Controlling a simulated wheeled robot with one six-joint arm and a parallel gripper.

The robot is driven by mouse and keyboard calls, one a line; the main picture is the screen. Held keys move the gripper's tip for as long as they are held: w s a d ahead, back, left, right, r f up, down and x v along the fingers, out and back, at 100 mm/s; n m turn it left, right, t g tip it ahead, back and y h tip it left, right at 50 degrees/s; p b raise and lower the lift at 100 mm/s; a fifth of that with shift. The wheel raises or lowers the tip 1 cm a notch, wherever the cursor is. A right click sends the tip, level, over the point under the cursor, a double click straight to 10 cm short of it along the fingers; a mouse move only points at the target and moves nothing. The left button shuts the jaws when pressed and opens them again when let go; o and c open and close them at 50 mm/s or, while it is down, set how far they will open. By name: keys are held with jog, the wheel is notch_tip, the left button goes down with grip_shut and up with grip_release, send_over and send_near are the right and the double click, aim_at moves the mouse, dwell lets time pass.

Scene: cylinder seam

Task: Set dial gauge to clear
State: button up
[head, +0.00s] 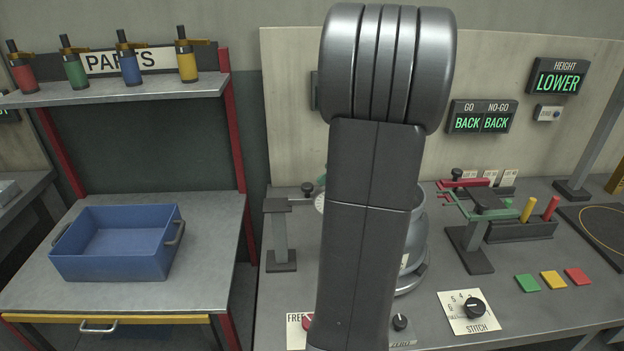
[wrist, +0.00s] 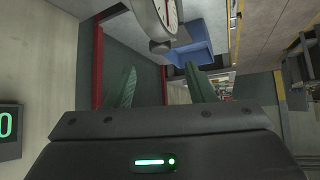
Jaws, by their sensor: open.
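The dial gauge (head: 320,203) is mostly hidden behind my arm in the head view; only the left edge of its pale round face shows, beside a grey stand (head: 279,240). In the wrist view the dial gauge (wrist: 167,14) is at the top, cut off by the frame edge, with a white face and a red mark or needle. My gripper (wrist: 160,88) is open, its two green fingers apart with nothing between them. The gauge lies beyond the fingertips, apart from them. The gripper is hidden in the head view.
A blue crate (head: 115,250) stands on the left table. My arm covers the middle of the bench, hiding most of a round grey body (head: 415,255). A green gauge on a stand (head: 470,240), a STITCH knob (head: 474,306) and coloured pads (head: 553,280) are to the right. HEIGHT display (head: 558,77) reads LOWER.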

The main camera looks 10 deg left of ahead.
aim_at(307, 185)
jog(key=p+x, duration=0.1)
jog(key=x, duration=0.6)
grip_shut()
